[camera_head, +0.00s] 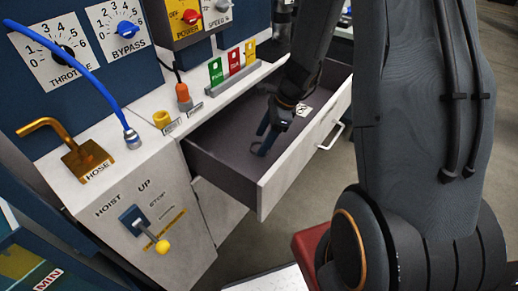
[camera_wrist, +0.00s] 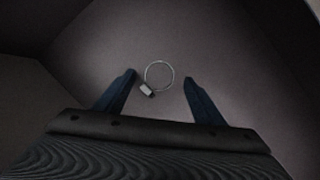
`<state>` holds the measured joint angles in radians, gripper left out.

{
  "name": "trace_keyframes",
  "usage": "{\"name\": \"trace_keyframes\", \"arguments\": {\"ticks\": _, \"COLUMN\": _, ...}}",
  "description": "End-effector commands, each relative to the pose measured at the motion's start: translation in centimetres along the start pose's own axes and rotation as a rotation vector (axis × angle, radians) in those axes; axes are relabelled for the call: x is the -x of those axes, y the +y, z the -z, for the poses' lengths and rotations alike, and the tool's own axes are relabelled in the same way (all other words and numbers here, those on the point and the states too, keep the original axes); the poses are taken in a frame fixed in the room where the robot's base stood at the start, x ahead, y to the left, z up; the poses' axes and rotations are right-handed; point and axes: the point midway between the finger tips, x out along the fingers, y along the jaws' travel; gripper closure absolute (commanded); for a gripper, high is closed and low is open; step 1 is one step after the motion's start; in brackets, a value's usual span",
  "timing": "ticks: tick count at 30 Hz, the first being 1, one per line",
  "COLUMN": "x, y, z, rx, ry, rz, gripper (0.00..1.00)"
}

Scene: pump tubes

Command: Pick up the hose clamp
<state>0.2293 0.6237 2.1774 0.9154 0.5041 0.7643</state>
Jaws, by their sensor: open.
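The hose clamp (camera_wrist: 159,76) is a thin silver ring with a small block-shaped screw housing at its lower left. In the wrist view it lies on the bare dark floor of a drawer, between and slightly beyond my fingertips. My gripper (camera_wrist: 159,82) is open, with one blue finger to each side of the clamp and nothing between them in its grasp. In the head view my gripper (camera_head: 265,140) reaches down into the open drawer (camera_head: 222,172). The clamp is hard to make out there, near the fingers.
The drawer walls surround my gripper, with the light front panel (camera_head: 290,165) and its handle (camera_head: 331,136) on the right. The counter holds a blue hose (camera_head: 92,72), an orange-tipped cable (camera_head: 183,97) and a yellow ring (camera_head: 162,119). A hoist lever (camera_head: 145,230) sticks out below.

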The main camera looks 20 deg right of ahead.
Motion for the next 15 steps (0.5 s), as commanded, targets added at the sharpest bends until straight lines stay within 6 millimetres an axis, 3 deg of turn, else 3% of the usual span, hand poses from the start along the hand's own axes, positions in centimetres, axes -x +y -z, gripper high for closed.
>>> {"name": "trace_keyframes", "arguments": {"ticks": 4, "x": -1.40, "y": 0.00, "z": 0.03, "rx": 0.000, "ry": 0.000, "rz": 0.000, "gripper": 0.37}}
{"name": "trace_keyframes", "arguments": {"ticks": 11, "x": -1.55, "y": 0.00, "z": 0.02, "rx": 0.000, "ry": 0.000, "rz": 0.001, "gripper": 0.37}}
{"name": "trace_keyframes", "arguments": {"ticks": 15, "x": -1.54, "y": 0.01, "z": 0.02, "rx": 0.000, "ry": 0.000, "rz": 0.000, "gripper": 0.56}}
